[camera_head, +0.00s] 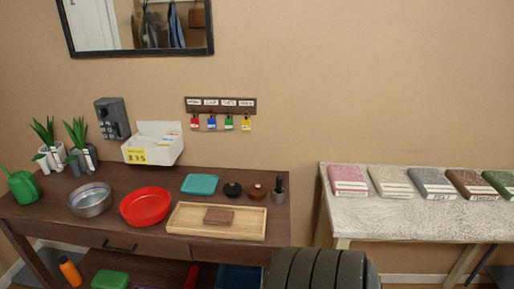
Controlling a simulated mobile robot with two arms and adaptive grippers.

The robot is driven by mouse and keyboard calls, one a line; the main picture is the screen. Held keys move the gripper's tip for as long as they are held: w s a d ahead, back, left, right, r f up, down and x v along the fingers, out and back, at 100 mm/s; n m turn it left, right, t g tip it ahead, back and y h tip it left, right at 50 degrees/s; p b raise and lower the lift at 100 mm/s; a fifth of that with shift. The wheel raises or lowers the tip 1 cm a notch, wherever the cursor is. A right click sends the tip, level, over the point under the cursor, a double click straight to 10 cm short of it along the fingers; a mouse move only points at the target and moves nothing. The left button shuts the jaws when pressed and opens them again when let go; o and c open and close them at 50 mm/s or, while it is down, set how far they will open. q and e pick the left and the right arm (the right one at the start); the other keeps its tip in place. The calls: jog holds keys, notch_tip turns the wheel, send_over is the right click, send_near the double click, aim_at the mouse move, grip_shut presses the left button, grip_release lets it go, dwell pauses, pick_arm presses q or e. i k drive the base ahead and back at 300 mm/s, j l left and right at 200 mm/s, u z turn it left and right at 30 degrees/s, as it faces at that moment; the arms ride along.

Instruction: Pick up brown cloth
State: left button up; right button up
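A small flat brown square (219,216), which may be a folded cloth, lies on the light wooden tray (184,222) near the front of the dark brown table. A second brown item, a folded brown bundle (471,183) with a pale label band, lies on the whitish table at the right, between a grey bundle (431,183) and a green one (501,182). I cannot tell from the picture which one is the task's cloth. Nothing touches either brown item. Neither of my grippers shows in the head view.
A red bowl (145,206), metal bowl (90,201), teal item (201,184) and several small dark objects stand on the dark table (160,180). Pink (348,179) and beige (390,181) bundles line the whitish table (400,220), whose front is bare. A dark ribbed shape rises at the bottom.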

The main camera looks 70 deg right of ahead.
aim_at(217, 217)
jog(key=z, duration=1.85)
